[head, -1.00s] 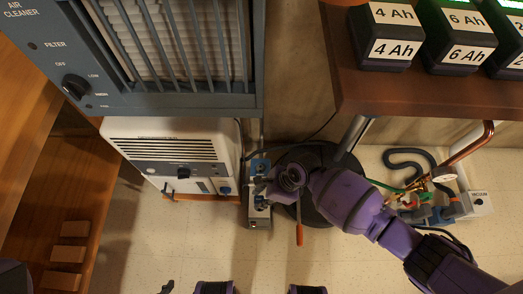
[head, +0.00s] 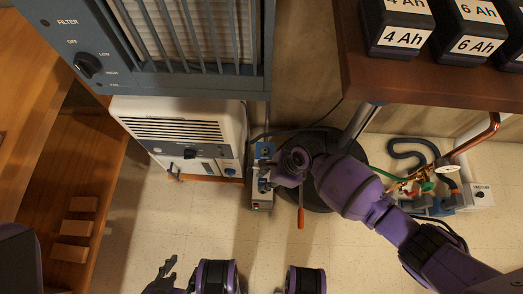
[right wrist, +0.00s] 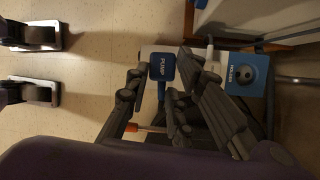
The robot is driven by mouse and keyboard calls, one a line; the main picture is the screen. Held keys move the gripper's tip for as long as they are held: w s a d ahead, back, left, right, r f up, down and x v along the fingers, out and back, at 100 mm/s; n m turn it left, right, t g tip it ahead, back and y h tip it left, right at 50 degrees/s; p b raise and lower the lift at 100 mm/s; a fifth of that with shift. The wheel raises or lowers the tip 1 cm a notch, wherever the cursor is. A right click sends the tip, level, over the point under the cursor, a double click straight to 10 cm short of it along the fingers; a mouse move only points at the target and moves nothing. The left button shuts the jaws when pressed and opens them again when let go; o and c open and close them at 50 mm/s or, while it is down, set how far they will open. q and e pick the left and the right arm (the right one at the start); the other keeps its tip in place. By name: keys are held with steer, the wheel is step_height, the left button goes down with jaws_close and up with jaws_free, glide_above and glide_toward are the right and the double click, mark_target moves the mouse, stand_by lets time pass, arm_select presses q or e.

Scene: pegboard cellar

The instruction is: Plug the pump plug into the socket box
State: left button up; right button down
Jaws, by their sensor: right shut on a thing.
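The socket box (head: 261,205) is a narrow grey box on the floor beside the white appliance. My right gripper (head: 268,184) is over the box in the head view. In the right wrist view my right gripper (right wrist: 158,88) is shut on the blue pump plug (right wrist: 161,66), labelled PUMP. The plug is over the pale box area; its prongs are hidden. My left gripper (head: 166,274) is low in the head view, partly cut off, far from the box.
A white appliance (head: 180,130) stands left of the box under the blue-grey air cleaner (head: 88,65). A round black base (head: 325,185) with a post and an orange-handled tool (head: 300,217) are to the right. A brown shelf (head: 370,90) overhangs. Front floor is clear.

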steer(key=shift+s+f, duration=0.1)
stand_by(0.4)
steer(key=shift+p, duration=0.55)
stand_by(0.5)
steer(key=shift+p, duration=0.45)
steer(key=shift+f+b, duration=0.5)
steer(key=shift+f, duration=0.95)
stand_by(0.7)
steer(key=shift+f, duration=0.8)
stand_by(1.1)
steer(key=shift+r, duration=0.15)
stand_by(1.1)
